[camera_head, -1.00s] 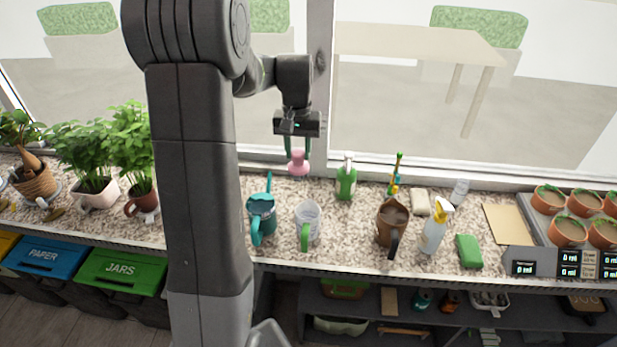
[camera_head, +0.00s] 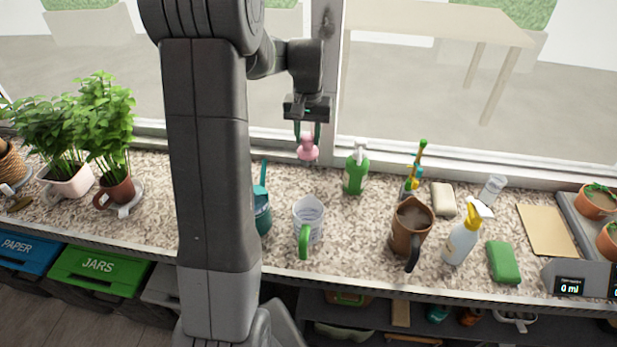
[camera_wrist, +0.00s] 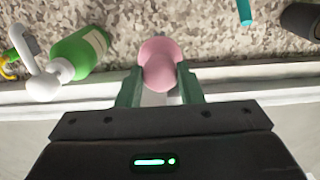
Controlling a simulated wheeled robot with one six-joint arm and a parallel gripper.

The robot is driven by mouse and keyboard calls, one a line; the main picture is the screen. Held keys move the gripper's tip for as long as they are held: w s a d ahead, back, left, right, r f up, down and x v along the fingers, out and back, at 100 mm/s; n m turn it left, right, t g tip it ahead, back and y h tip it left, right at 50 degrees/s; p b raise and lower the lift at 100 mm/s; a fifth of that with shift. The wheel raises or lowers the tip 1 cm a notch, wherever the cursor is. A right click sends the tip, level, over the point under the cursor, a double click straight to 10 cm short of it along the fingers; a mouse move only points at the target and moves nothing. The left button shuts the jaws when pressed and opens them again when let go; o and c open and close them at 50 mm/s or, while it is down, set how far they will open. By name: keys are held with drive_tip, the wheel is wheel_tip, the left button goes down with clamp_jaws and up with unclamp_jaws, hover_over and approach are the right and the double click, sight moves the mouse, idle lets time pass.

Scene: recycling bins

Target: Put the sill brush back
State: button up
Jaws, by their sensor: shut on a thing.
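My gripper (camera_head: 307,133) points down near the window frame, its green fingers shut on a small pink thing (camera_head: 307,149) with a rounded knob. In the wrist view the pink thing (camera_wrist: 160,62) sits between the fingertips (camera_wrist: 160,82), over the speckled sill. No bristles show, so I cannot tell if it is the sill brush. I cannot tell whether its underside touches the sill. A slim yellow, green and blue cluster (camera_head: 415,170), perhaps brushes or tools, stands upright behind the brown jug.
The speckled sill (camera_head: 345,235) holds a green spray bottle (camera_head: 356,172), a clear jug (camera_head: 308,218), a brown jug (camera_head: 410,226), a teal can (camera_head: 262,213), a white spray bottle (camera_head: 463,238) and a green sponge (camera_head: 503,262). Potted plants (camera_head: 105,135) stand left. Bare sill lies between green bottle and brown jug.

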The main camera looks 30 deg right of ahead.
sight(308, 138)
wheel_tip(308, 138, down, 9)
drive_tip(key=shift+p, duration=0.3)
drive_tip(key=shift+f, duration=0.2)
drive_tip(key=o, duration=1)
drive_tip(key=shift+r, duration=0.1)
wheel_tip(308, 138, up, 12)
drive_tip(key=shift+r, duration=0.15)
